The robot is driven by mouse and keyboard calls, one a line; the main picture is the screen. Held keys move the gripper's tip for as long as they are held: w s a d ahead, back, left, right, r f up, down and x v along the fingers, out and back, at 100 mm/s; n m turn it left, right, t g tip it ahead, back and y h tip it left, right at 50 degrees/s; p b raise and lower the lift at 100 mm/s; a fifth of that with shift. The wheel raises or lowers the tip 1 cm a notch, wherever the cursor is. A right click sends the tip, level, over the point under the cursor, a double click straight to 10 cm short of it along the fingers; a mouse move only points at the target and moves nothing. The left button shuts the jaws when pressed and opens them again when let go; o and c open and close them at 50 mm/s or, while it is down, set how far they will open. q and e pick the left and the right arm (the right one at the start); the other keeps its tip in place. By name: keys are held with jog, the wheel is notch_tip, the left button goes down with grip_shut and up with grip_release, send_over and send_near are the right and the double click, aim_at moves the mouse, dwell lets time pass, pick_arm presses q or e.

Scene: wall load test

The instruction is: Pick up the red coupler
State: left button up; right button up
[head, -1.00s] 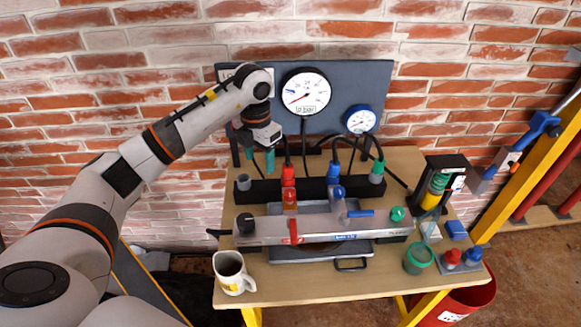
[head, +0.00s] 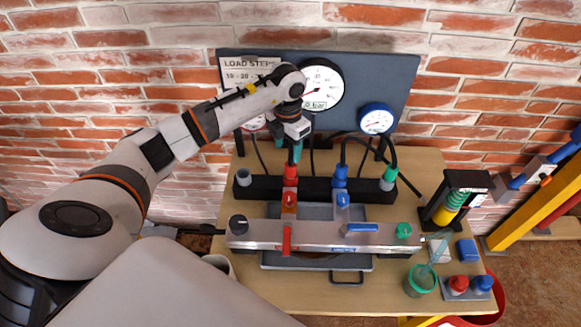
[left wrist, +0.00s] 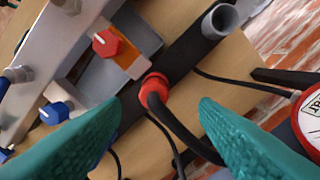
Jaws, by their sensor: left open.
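The red coupler (head: 290,173) stands in the black holder bar (head: 262,186) with a black hose at its top. In the left wrist view the red coupler (left wrist: 153,86) shows as a red ring around the hose, ahead of and between the fingertips. My left gripper (head: 294,148) is open, its teal fingers just above the coupler in the head view. In the left wrist view the left gripper (left wrist: 161,108) has its fingers wide apart with nothing gripped between them. My right gripper is not in view.
A blue coupler (head: 340,174) and a grey-green one (head: 388,180) stand in the same bar. Hoses loop above it. A gauge panel (head: 400,85) stands behind. A metal manifold (head: 330,233) lies in front. A green cup (head: 420,280) stands at right.

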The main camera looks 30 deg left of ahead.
aim_at(290, 160)
pick_arm(q)
jog(key=shift+w+f, duration=0.15)
jog(key=shift+f, duration=0.3)
jog(key=shift+w+d+f, duration=0.1)
jog(key=shift+f, duration=0.2)
jog(key=f, duration=0.1)
jog(key=f+p, duration=0.1)
jog(key=f, duration=0.1)
jog(key=f+p, duration=0.1)
jog(key=shift+s+d+f, duration=0.15)
jog(key=shift+s+d, duration=0.1)
jog(key=shift+d, duration=0.05)
jog(key=shift+w+f, duration=0.1)
jog(key=shift+f, duration=0.15)
jog(key=c, duration=1.1)
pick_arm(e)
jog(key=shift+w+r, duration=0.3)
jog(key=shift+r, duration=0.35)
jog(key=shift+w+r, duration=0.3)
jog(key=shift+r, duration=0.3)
